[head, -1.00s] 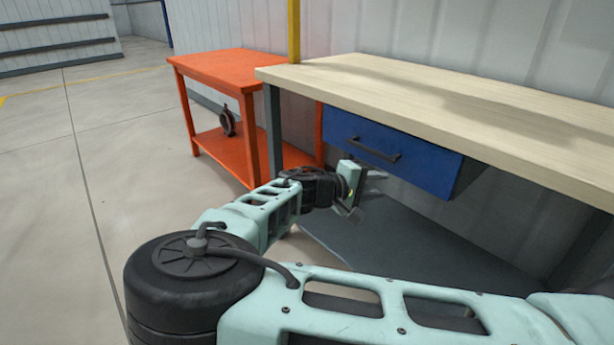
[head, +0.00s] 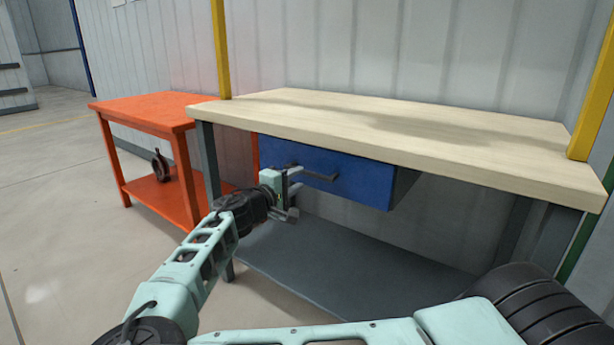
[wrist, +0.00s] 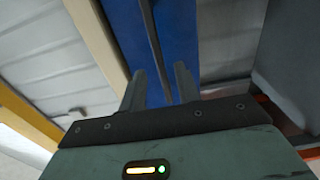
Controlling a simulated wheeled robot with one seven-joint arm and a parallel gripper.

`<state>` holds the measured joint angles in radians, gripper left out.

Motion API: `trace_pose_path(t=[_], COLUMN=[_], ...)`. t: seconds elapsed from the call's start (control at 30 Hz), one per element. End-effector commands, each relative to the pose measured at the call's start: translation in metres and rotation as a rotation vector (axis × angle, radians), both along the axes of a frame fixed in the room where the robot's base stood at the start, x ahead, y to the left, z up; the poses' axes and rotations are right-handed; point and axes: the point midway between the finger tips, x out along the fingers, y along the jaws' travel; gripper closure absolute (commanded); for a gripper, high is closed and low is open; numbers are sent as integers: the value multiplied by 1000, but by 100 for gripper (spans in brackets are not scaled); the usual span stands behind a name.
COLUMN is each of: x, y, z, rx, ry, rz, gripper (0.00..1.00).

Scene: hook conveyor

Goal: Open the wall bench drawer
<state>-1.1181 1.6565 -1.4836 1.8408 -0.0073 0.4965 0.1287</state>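The wall bench (head: 460,140) has a pale wooden top and dark grey legs. Its blue drawer (head: 362,184) hangs under the top at the left and looks shut. A dark bar handle (head: 322,177) runs across the drawer front. My gripper (head: 292,184) is at the left part of the drawer front, by the handle. In the wrist view my gripper (wrist: 160,85) has its two fingers apart, with the blue drawer front (wrist: 178,35) ahead. The handle (wrist: 154,40) runs between the fingers there. Whether either finger touches it I cannot tell.
A grey lower shelf (head: 350,270) lies under the drawer. Yellow posts (head: 222,50) stand by the wall. The floor at the left is clear.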

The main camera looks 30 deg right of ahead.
Motion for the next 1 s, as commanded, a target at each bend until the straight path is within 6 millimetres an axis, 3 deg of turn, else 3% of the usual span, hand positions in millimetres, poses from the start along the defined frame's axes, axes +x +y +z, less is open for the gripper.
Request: trace_pose_path(t=[0.1,0.3,0.7,0.73,0.83,1.0], x=[8,16,19,19,19,19], y=[-22,-45,-52,-52,-51,-51], z=[-1,0,0,0,0,0], rx=[-1,0,0,0,0,0], ry=[1,0,0,0,0,0], rz=[-2,-1,1,1,1,1], gripper=[67,67,67,70,98,100])
